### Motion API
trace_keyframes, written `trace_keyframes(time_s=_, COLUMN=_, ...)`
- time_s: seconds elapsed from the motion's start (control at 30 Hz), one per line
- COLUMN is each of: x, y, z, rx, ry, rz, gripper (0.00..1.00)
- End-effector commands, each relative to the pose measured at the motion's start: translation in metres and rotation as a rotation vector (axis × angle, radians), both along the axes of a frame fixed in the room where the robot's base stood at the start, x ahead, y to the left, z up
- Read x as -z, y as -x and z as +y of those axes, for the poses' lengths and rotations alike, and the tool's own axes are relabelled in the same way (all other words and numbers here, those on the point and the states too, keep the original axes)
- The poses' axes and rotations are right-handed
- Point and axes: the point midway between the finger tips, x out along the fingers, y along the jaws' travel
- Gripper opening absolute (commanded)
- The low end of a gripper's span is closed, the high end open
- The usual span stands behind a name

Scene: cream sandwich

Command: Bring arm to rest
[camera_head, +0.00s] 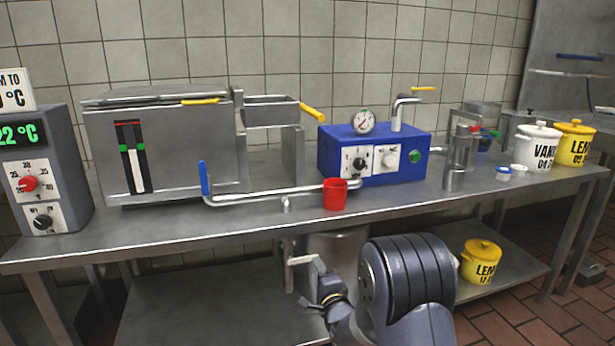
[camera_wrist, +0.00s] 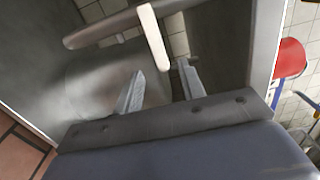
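My gripper (camera_wrist: 160,88) shows in the wrist view with its two grey fingers apart and nothing between them. A pale bar (camera_wrist: 153,36) stands just beyond the fingertips, joined to or crossing a grey pipe (camera_wrist: 110,24). I cannot tell whether a finger touches the bar. In the head view my arm is low, in front of the steel table (camera_head: 250,226) and below its top. My gripper (camera_head: 318,280) is small there, partly hidden by my wrist, near a grey pipe-like fitting under the table edge.
A blue machine (camera_head: 375,150) and a steel tank (camera_head: 170,150) stand behind. A yellow pot (camera_head: 481,262) sits on the lower shelf, right of my arm.

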Motion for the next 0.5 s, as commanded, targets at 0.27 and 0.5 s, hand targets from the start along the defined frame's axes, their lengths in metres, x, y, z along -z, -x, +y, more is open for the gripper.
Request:
trace_keyframes(time_s=0.27, x=0.002, y=-0.043, z=0.013, rx=-0.001, ry=0.0, rz=-0.003, gripper=0.38)
trace_keyframes(time_s=0.5, x=0.001, y=-0.07, z=0.021, rx=-0.001, ry=0.001, rz=-0.001, gripper=0.38)
